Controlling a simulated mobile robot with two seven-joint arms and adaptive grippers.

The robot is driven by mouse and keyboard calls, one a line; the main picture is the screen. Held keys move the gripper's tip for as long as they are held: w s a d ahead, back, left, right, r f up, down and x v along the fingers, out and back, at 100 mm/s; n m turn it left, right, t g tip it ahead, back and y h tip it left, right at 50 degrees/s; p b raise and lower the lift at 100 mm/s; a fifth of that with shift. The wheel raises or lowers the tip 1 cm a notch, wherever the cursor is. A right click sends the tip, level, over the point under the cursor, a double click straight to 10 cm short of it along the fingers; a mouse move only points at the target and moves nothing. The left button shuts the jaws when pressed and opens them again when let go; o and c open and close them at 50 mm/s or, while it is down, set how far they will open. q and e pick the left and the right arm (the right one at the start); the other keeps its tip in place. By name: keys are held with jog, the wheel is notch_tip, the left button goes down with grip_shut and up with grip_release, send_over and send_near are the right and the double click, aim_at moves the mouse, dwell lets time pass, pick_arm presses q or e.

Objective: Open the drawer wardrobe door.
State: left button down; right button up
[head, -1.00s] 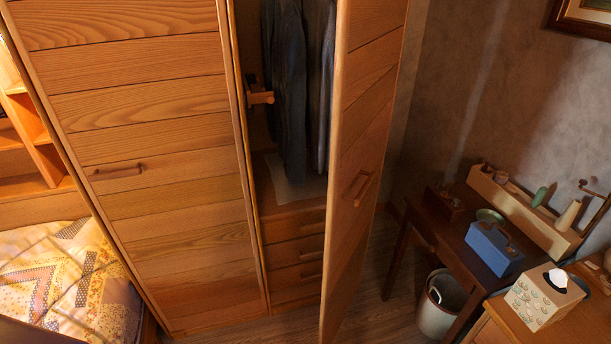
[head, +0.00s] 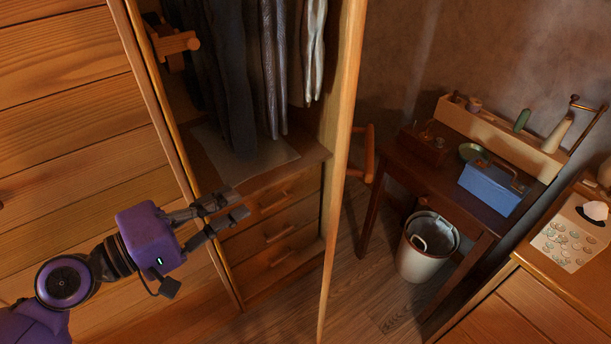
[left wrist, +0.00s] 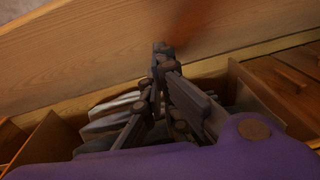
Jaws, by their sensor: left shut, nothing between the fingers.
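The wardrobe door (head: 345,130) stands wide open and shows nearly edge-on in the head view. Its wooden handle (head: 369,155) sticks out on the right, outer side. My left gripper (head: 238,203) is shut and empty, left of the door, in front of the wardrobe's drawers (head: 278,233). A gap shows between its fingertips and the door in the head view. In the left wrist view, the shut fingers (left wrist: 160,55) point towards a broad wooden panel (left wrist: 150,45), probably the door; contact cannot be told. My right gripper is not in view.
Dark clothes (head: 235,80) hang inside the wardrobe. A closed panel (head: 80,110) is at left. Right of the door are a dark desk (head: 440,178) with a blue box (head: 492,187), a bin (head: 428,250) and some bare floor.

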pick_arm(q)
jog(key=w+d+r+p, duration=0.1)
jog(key=w+d+p, duration=0.1)
jog(key=d, duration=0.4)
jog(key=w+d+r+h+p, duration=0.1)
jog(key=w+d+r+p, duration=0.1)
jog(key=d, duration=0.5)
jog(key=shift+w+r+g+p, duration=0.3)
jog(key=shift+w+p, duration=0.2)
jog(key=shift+p, duration=0.3)
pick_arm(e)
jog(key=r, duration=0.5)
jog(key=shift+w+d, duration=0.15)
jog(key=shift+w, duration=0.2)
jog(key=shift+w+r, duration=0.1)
